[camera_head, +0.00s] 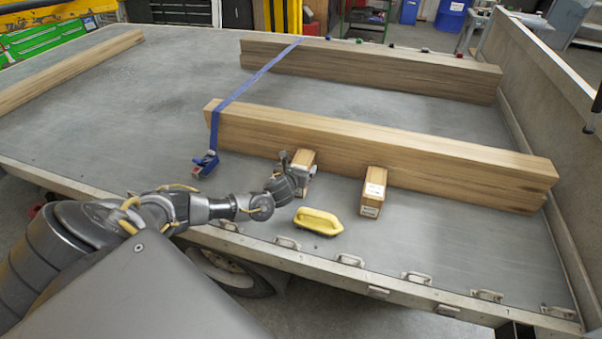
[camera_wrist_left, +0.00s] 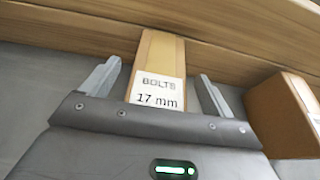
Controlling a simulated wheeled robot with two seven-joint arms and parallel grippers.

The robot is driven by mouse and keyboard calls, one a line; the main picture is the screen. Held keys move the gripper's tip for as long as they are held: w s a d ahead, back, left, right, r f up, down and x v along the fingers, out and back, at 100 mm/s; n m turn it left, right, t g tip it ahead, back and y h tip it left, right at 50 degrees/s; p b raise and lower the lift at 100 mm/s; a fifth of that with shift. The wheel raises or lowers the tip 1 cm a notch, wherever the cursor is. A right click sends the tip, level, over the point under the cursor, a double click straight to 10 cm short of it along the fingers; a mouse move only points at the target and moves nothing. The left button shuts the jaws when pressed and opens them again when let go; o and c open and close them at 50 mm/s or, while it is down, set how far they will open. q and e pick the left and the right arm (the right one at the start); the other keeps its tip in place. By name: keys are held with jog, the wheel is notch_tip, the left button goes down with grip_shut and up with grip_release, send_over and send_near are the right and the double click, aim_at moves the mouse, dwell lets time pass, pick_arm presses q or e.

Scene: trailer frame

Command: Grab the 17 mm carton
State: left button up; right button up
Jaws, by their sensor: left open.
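The 17 mm carton (camera_wrist_left: 160,68) is a tan box with a white label reading "BOLTS 17 mm". It stands against the front wooden beam. In the head view this carton (camera_head: 304,158) is partly hidden by my left gripper (camera_head: 294,172). In the left wrist view my left gripper (camera_wrist_left: 157,85) is open, one finger on each side of the carton, with gaps showing on both sides. A second, similar carton (camera_head: 373,191) stands to the right by the same beam; its label is too small to read. It also shows in the left wrist view (camera_wrist_left: 282,115). My right gripper is not in view.
The front wooden beam (camera_head: 440,165) lies just behind the cartons. A yellow handled block (camera_head: 318,221) lies in front of them on the grey trailer bed (camera_head: 250,180). A blue strap with a ratchet (camera_head: 205,163) is at the left. Metal loops (camera_head: 416,277) line the front edge.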

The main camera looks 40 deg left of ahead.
pick_arm(q)
jog(key=shift+w+a+f, duration=0.15)
jog(key=shift+w, duration=0.15)
jog(key=c, duration=1.9)
grip_shut()
